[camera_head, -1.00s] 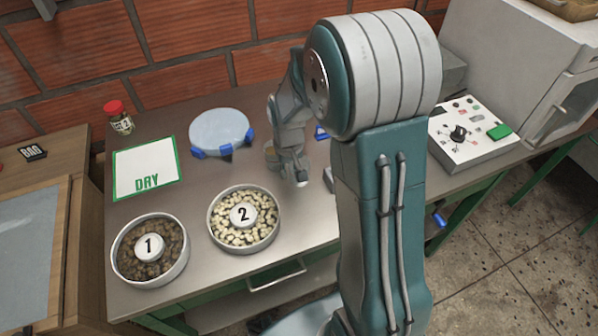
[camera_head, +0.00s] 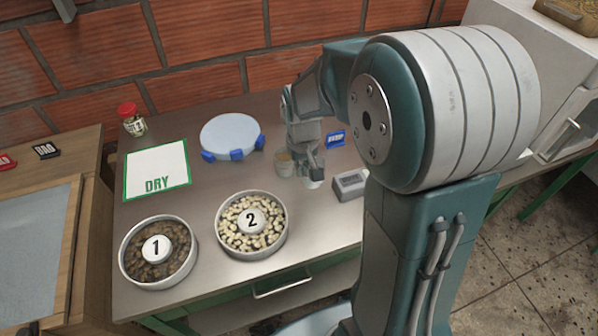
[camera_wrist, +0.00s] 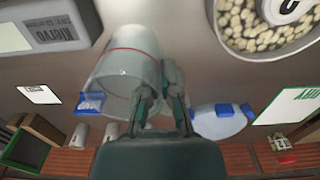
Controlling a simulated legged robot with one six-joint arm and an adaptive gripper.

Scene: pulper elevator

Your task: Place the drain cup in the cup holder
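A small beaker-like thing (camera_head: 285,164) stands beside my gripper. I cannot tell which item is the cup holder; a round pale plate with blue clamps (camera_head: 230,135) lies left of my gripper.
Bowl 1 (camera_head: 180,270) and bowl 2 (camera_head: 283,237) stand front left. The brick wall is behind.

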